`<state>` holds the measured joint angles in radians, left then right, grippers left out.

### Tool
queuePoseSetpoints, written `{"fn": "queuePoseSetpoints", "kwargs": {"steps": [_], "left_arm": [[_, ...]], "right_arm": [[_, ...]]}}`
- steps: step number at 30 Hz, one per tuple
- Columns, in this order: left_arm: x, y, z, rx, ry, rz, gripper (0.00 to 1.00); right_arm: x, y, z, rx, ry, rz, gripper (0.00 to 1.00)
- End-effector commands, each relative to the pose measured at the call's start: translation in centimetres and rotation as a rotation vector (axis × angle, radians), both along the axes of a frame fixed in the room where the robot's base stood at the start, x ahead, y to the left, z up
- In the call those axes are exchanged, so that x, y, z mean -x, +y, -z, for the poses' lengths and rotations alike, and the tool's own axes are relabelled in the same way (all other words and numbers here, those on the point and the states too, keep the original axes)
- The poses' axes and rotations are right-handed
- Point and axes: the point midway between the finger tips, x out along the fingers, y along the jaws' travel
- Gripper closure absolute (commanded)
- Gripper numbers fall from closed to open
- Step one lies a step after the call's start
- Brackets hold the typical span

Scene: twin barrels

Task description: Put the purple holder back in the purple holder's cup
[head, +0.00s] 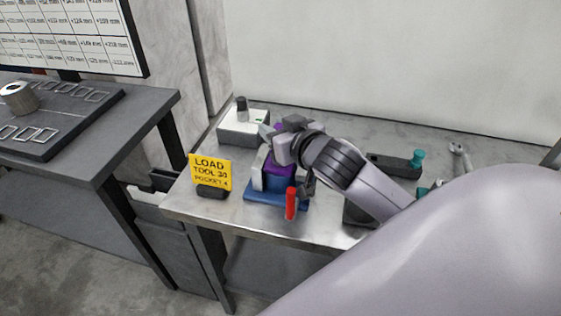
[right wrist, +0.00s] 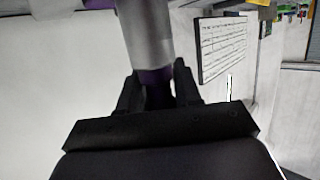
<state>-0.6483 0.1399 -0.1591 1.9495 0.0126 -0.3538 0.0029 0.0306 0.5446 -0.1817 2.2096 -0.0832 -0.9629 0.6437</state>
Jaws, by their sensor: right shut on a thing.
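My right gripper (head: 279,128) is above the steel table, over a blue-based fixture (head: 262,193). In the right wrist view its two dark fingers (right wrist: 157,88) are shut on the purple holder (right wrist: 156,76), whose silver cylinder (right wrist: 146,35) extends away from the fingers. In the head view only a small purple patch of the holder shows between the fingers. A purple block (head: 281,174), which looks like the purple cup, sits in the fixture just below my gripper. My wrist hides part of it, and I cannot tell whether the holder touches it. My left gripper is not in view.
A red handle (head: 291,203) stands at the fixture's front. A yellow sign (head: 211,171) stands to its left. A grey box (head: 241,127) with a dark knob is behind. A dark block with a teal knob (head: 418,158) lies to the right. Another table (head: 150,105) is at left.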

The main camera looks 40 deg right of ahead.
Motion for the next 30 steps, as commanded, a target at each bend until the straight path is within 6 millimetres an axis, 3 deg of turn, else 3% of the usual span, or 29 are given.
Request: {"fn": "queuePoseSetpoints", "kwargs": {"steps": [20, 25, 30], "left_arm": [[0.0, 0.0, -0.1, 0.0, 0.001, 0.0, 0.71], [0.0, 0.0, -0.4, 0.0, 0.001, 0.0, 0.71], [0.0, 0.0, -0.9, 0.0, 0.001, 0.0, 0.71]], "right_arm": [[0.0, 0.0, -0.7, 0.0, -0.005, 0.0, 1.0], [-0.1, 0.0, -2.4, 0.001, -0.009, 0.001, 1.0], [-0.1, 0.0, -5.5, 0.001, -0.013, 0.0, 1.0]]}}
